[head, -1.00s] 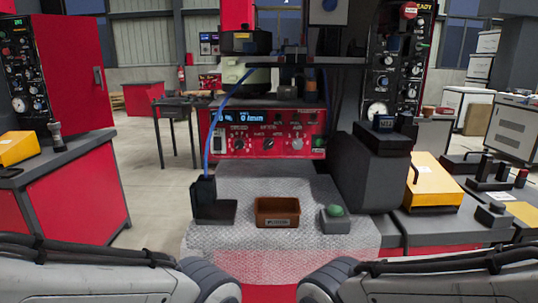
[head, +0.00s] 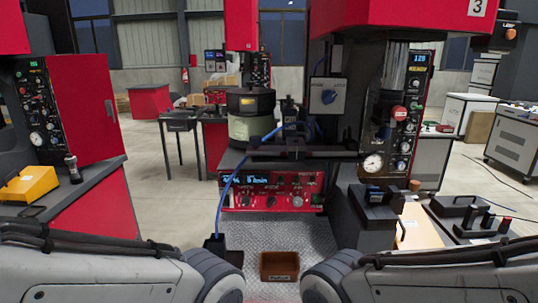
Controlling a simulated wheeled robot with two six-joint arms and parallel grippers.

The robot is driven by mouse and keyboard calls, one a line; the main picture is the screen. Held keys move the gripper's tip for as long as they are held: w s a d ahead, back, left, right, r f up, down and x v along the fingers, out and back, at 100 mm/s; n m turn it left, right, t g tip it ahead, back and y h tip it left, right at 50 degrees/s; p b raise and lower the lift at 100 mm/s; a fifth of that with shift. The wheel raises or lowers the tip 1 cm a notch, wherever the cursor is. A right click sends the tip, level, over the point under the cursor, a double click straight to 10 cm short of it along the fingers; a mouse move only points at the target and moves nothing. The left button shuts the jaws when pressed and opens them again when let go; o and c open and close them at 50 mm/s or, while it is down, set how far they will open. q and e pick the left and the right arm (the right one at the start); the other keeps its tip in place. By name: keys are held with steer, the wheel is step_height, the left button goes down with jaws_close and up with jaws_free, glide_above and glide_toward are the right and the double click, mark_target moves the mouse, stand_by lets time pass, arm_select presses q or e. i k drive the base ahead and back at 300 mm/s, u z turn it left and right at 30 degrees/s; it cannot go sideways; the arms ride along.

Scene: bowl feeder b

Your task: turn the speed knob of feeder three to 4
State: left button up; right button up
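The machine marked 3 (head: 477,7) stands ahead, with a round bowl feeder (head: 251,118) on its left side. Below the bowl is a red control panel (head: 270,203) with a blue lit display (head: 257,182) and several small knobs. A pale knob (head: 298,202) sits at the panel's lower right. The labels are too small to read, so I cannot tell which knob sets the speed or where it points. A grey box with a blue rotary knob (head: 329,97) is mounted above and to the right. My two arms enter along the bottom edge; neither gripper is in view.
A brown bin (head: 279,266) sits on the textured metal plate (head: 262,236) below the panel. A blue cable (head: 229,192) hangs left of the panel. A dark block (head: 366,216) stands to the right. A red cabinet (head: 88,105) and yellow box (head: 25,183) are at left.

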mark_target(245, 201)
steer(key=k, duration=0.5)
steer(key=u, duration=1.85)
steer(key=i, duration=1.55)
steer(key=z, duration=2.45)
